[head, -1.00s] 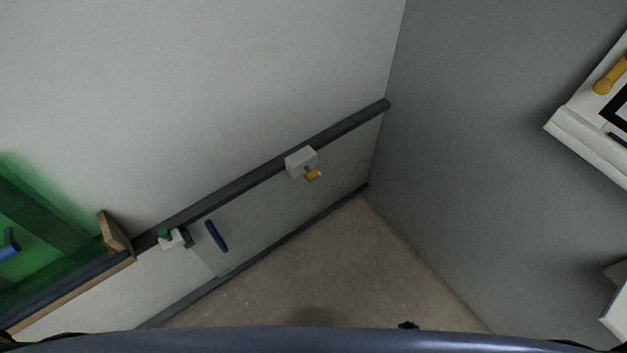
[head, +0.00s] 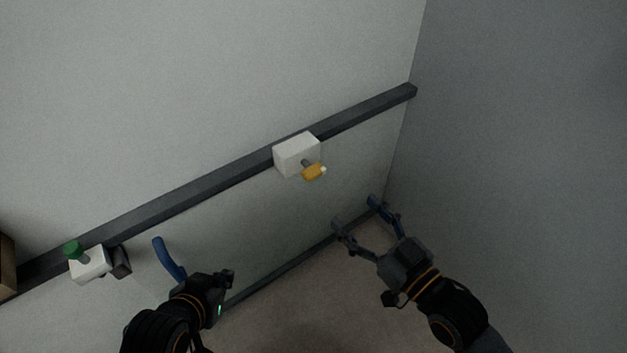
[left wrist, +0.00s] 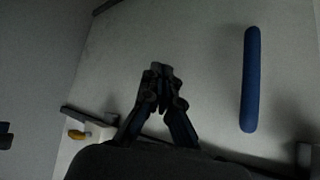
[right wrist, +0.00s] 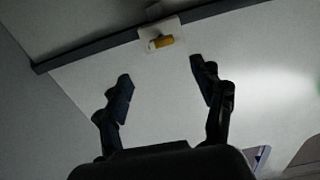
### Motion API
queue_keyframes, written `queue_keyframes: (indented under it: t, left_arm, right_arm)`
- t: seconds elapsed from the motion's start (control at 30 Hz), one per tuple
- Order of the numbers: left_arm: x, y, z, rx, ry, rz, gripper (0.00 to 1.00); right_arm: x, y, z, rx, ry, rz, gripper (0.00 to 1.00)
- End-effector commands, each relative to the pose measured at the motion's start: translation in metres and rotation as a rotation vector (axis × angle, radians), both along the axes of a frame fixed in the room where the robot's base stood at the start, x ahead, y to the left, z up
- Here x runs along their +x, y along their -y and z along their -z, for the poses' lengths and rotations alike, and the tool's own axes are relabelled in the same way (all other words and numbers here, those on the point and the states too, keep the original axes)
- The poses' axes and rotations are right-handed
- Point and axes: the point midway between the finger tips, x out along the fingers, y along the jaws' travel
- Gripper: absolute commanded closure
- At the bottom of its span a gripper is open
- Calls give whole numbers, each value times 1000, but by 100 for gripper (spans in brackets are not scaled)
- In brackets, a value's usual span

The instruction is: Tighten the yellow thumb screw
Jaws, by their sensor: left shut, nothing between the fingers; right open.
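The yellow thumb screw (head: 314,172) sticks out from a white block (head: 296,155) on the dark wall rail. It also shows in the right wrist view (right wrist: 164,41), ahead of and between the fingers, and at the lower left of the left wrist view (left wrist: 78,135). My right gripper (head: 354,212) is open and empty, below and to the right of the screw, apart from it. My left gripper (head: 226,278) is shut and empty, below and to the left of the screw; its closed fingertips show in the left wrist view (left wrist: 160,70).
The dark rail (head: 190,197) runs along the wall. A blue handle (head: 168,259) is close to my left gripper. A white fitting with a green knob (head: 74,250) is at the rail's left. A grey wall (head: 520,130) stands at the right. The space before the screw is clear.

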Motion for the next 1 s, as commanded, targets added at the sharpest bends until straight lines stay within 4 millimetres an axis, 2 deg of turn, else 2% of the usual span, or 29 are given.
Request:
queue_keyframes:
  t: [0.17,0.37,0.7,0.83,1.0]
  left_arm:
    - [6,2,-8,-10,47,3,100]
    - [27,10,-24,-40,179,13,100]
    - [60,26,-70,-108,468,32,100]
    - [66,29,-83,-124,539,37,100]
    - [68,31,-90,-133,576,39,100]
  right_arm:
    - [9,-9,-5,9,11,-5,32]
    - [41,-32,-4,10,12,-5,32]
    - [94,-70,-3,6,9,-5,32]
    - [104,-78,-3,5,9,-5,32]
    - [110,-82,-4,4,8,-6,32]
